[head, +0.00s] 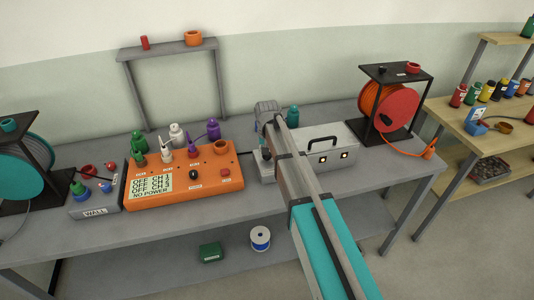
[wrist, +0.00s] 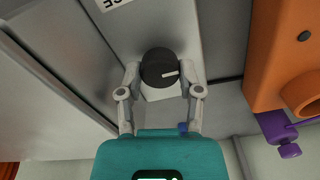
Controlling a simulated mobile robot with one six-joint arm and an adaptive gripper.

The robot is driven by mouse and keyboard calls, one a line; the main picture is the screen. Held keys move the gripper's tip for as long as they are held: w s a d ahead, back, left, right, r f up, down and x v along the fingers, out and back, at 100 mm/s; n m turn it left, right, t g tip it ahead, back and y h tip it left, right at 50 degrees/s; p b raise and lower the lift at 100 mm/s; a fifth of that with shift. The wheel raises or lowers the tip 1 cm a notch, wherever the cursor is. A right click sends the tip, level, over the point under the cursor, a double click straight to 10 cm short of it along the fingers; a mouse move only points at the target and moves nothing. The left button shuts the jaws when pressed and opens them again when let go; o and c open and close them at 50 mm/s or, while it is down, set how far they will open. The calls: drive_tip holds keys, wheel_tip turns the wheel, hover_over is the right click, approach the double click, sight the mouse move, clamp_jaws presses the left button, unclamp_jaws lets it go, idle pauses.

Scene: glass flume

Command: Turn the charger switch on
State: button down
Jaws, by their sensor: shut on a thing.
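The charger is a grey metal box (head: 333,168) with a black handle and two lit lamps on its front; it stands on the bench right of centre. My gripper (wrist: 160,72) is shut on this knob, one finger on each side.
An orange power unit (head: 190,183) with plugs and a "NO POWER" display stands close left of the charger. An orange cable reel (head: 389,107) stands to the right, and a grey wall box (head: 95,198) at far left. A grey rack (head: 168,48) rises behind.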

drive_tip(key=shift+s, duration=0.1)
drive_tip(key=shift+c, duration=1.3)
unclamp_jaws()
drive_tip(key=shift+n, duration=0.3)
